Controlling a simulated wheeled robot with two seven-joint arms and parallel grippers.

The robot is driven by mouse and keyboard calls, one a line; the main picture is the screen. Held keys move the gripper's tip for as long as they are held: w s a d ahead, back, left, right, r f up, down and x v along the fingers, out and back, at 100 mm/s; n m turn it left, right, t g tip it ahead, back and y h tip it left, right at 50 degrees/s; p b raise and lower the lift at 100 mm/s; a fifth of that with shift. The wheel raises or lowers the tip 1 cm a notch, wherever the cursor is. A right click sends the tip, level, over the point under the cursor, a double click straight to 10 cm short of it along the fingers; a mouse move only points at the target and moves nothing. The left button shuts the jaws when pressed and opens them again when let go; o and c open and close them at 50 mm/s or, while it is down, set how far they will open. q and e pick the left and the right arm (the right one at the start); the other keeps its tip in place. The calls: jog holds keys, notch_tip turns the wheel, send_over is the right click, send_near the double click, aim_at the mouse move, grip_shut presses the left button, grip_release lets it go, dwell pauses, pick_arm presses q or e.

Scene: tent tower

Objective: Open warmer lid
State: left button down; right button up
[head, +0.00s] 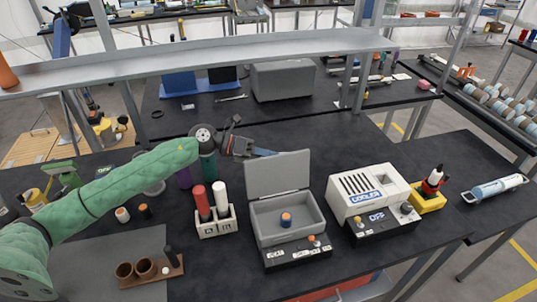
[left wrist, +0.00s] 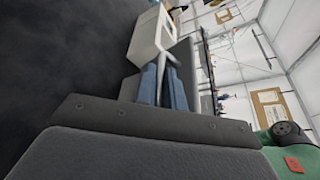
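The warmer (head: 262,236) is a grey box on the dark table, with a black front panel carrying an orange knob. Its grey lid (head: 278,172) stands up, open, at the back edge. A small blue and orange jar (head: 286,219) sits inside. My left gripper (head: 266,153) is just behind and left of the lid's upper left corner. Its blue fingers (left wrist: 163,88) look close together, with nothing clearly held. In the left wrist view the grey lid (left wrist: 187,58) rises just beyond the fingers; contact cannot be told. My right gripper is not in view.
A white cooler (head: 368,187) stands right of the warmer. A holder (head: 215,222) with red and white cylinders is on the left. A yellow holder (head: 428,199) is beyond the cooler. A raised grey shelf (head: 200,60) crosses behind; bare table lies behind the cooler.

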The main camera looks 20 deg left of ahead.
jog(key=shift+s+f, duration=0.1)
